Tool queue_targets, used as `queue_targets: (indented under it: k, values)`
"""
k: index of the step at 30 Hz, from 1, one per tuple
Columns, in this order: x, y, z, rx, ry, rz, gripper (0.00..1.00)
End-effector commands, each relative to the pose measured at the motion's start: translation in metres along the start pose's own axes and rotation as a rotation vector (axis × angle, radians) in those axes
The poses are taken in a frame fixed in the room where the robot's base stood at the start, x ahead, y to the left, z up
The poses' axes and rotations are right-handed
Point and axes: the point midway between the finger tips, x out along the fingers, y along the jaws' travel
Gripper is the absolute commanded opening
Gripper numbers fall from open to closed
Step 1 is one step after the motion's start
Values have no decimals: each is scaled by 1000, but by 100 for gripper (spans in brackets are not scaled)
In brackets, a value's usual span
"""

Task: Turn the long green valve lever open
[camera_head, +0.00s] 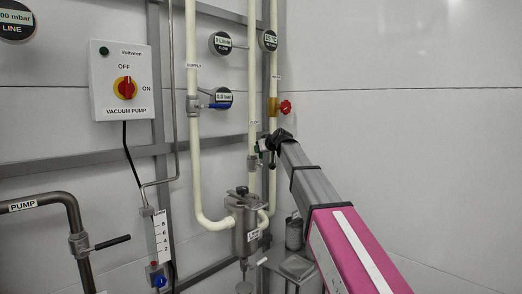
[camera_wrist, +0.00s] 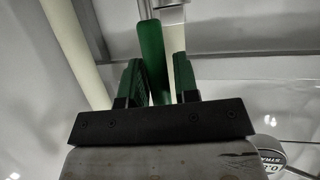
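The long green valve lever (camera_wrist: 152,60) shows in the wrist view, lying between the two fingers of my gripper (camera_wrist: 158,80). The fingers have green inner parts and stand apart. A gap shows between the lever and the right finger; the left finger looks close to the lever, and I cannot tell if it touches. In the head view my gripper (camera_head: 268,147) is at the middle pale pipe (camera_head: 253,100), small and dark. The lever is mostly hidden there by the gripper and arm.
A red valve knob (camera_head: 286,107) sits just above right of my gripper. A blue valve lever (camera_head: 220,106) is on the left pipe. A steel vessel (camera_head: 243,225) stands below. The vacuum pump switch box (camera_head: 121,80) is at left. The wall at right is bare.

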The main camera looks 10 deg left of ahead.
Motion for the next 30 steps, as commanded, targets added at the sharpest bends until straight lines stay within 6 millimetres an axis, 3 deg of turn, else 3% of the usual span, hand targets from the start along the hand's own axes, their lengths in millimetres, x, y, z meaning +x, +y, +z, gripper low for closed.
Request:
queue_targets:
  k: [14,20,30]
  values:
    - [-6,0,0,4,2,1,45]
    - [-31,0,1,3,3,1,45]
    - [-93,-1,2,2,2,2,45]
